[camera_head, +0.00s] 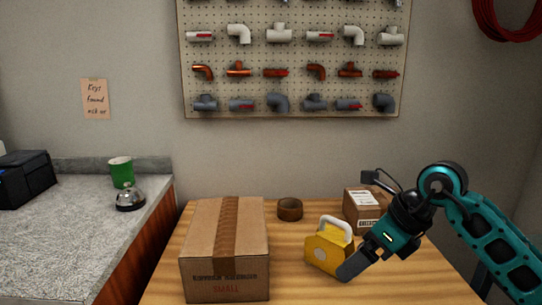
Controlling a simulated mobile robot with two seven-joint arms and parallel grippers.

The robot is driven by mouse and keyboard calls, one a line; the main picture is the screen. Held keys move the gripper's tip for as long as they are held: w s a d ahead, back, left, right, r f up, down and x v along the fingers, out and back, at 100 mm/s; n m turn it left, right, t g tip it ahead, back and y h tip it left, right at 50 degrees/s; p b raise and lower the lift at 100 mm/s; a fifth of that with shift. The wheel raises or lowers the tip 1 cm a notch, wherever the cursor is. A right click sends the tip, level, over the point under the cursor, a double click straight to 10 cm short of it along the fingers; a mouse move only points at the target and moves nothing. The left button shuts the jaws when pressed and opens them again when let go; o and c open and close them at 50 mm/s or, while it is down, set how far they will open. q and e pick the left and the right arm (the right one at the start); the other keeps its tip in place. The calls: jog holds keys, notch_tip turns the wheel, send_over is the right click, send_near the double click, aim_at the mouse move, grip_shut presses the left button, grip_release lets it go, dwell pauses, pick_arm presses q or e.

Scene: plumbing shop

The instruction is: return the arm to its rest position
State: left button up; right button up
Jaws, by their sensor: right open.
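My right arm comes in from the right in the head view. Its gripper (357,263) is over the right part of the wooden table, its dark fingers pointing down and left. The gripper is open, and I see nothing held in it. Its fingertips are close to the right side of a yellow tape dispenser with a pale handle (325,251); I cannot tell whether they touch. My left gripper is not in view.
A large cardboard box (202,245) stands on the wooden table (290,280). A brown tape roll (290,209) and a smaller box (358,212) are behind. A grey counter (70,235) at left holds a bell (130,198) and a green cup (121,172).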

jog(key=s+a+m+y, duration=0.6)
jog(key=a+y, duration=0.6)
jog(key=a, duration=0.1)
jog(key=d+f+m+t+h, duration=0.5)
jog(key=f+m+t, duration=0.15)
jog(key=m, duration=0.75)
jog(key=d+f+m+t+h, duration=0.6)
jog(key=m+t, duration=0.2)
jog(key=m, duration=0.6)
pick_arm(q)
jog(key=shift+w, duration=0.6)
pick_arm(e)
jog(key=s+d+f+m+g+h, duration=0.1)
jog(key=s+f+m+g+h, duration=0.1)
jog(key=s+f, duration=0.4)
jog(key=s+d+f+m+g+h, duration=0.2)
jog(key=s+f+m+g, duration=0.2)
jog(key=f, duration=0.5)
jog(key=s+m, duration=0.2)
jog(key=m, duration=0.1)
jog(key=shift+d+f+h, duration=0.3)
jog(key=shift+f, duration=0.1)
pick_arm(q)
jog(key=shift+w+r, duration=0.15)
pick_arm(e)
jog(key=shift+g, duration=0.25)
